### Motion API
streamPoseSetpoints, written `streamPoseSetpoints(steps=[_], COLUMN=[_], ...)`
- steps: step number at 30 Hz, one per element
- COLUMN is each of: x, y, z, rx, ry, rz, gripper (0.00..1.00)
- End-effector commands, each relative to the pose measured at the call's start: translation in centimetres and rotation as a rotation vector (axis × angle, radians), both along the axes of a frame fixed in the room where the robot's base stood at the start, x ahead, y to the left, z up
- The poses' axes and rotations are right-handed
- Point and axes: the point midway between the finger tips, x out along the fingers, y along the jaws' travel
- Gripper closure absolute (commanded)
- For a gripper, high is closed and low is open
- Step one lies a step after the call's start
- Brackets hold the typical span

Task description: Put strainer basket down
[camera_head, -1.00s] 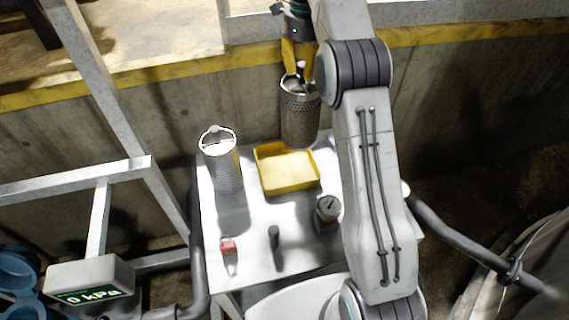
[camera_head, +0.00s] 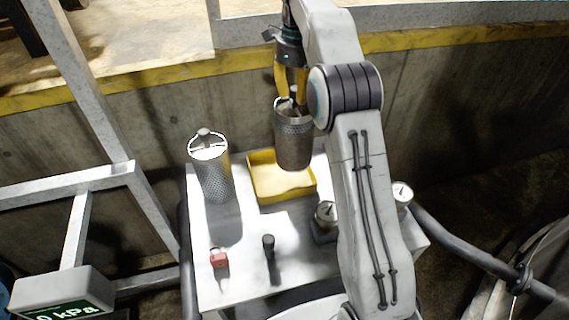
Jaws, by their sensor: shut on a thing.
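My gripper (camera_head: 291,92), with yellow fingers, is shut on the handle of a dark, dirty strainer basket (camera_head: 293,143). The basket is a perforated cylinder and hangs about upright. In the picture its lower end overlaps the back right of a yellow tray (camera_head: 254,190) on the white table (camera_head: 235,282). It appears to hang above the tray, but I cannot tell whether its bottom touches. A second, clean silver strainer basket (camera_head: 214,180) stands upright on the table, left of the tray. My arm hides part of the table's right side.
A red padlock-like object (camera_head: 219,259), a small black cylinder (camera_head: 268,245) and a gauge (camera_head: 325,215) sit on the table's front part. Another gauge (camera_head: 402,194) is at the right. A concrete wall stands behind. A pressure display (camera_head: 62,295) is at lower left.

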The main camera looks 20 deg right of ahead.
Motion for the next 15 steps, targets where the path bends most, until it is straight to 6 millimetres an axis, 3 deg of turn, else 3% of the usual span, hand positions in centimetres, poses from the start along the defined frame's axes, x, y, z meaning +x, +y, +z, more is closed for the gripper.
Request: streamPoseSetpoints(steps=[6, 15], x=[-0.1, 0.0], y=[0.0, 0.0], z=[-3.4, -5.3], rx=[0.0, 0.0], ry=[0.001, -0.001], rz=[0.0, 0.0], gripper=[1.0, 1.0])
